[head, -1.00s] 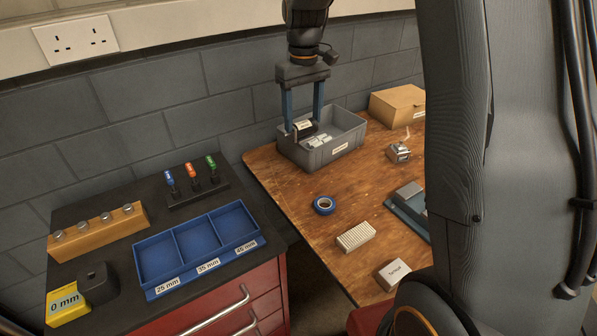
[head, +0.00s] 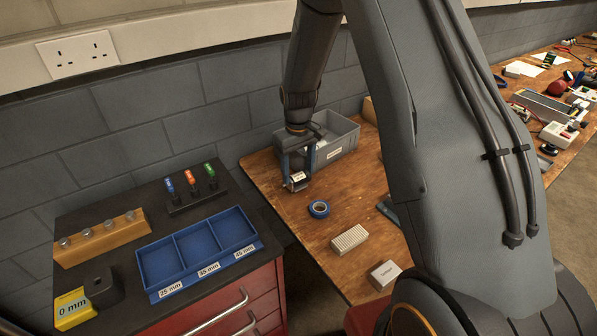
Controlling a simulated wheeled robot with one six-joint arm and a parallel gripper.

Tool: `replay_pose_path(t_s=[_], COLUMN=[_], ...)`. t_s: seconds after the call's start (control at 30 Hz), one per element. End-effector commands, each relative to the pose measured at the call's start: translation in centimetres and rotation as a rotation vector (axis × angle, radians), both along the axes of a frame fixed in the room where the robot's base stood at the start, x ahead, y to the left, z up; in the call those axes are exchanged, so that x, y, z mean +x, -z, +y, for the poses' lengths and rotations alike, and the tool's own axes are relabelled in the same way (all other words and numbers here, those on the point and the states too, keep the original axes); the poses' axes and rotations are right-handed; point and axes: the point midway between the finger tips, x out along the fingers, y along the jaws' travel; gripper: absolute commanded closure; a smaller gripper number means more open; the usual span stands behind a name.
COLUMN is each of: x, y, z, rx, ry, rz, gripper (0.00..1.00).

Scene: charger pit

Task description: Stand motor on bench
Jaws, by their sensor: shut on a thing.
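My gripper (head: 298,174) is shut on a small motor (head: 297,182), silver and dark with a white label. It holds the motor just in front of the grey bin (head: 338,154), over the far left part of the wooden bench (head: 275,208). The motor is low and close to the bench top; I cannot tell whether it touches. Its exact tilt is too small to tell. My gripper and arm hide part of the bin and its contents.
The blue three-compartment tray (head: 197,247) stands on the red cabinet at left. Bare bench surrounds the tape roll.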

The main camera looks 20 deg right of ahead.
Motion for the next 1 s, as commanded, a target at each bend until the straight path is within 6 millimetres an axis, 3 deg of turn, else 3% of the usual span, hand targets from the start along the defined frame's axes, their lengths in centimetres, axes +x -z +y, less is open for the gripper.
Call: replay_pose_path(t_s=[0.13,0.53,0.57,0.63,1.0], x=[0.0,0.1,0.0,0.0,0.0], y=[1.1,1.6,1.6,1.6,1.2], z=[0.0,0.0,0.0,0.0,0.0], rx=[0.001,0.0,0.0,0.0,0.0], ry=[0.0,0.0,0.0,0.0,0.0], rz=[-0.002,-0.002,-0.001,-0.001,-0.002], gripper=[0.73,0.73,0.34,0.22,0.21])
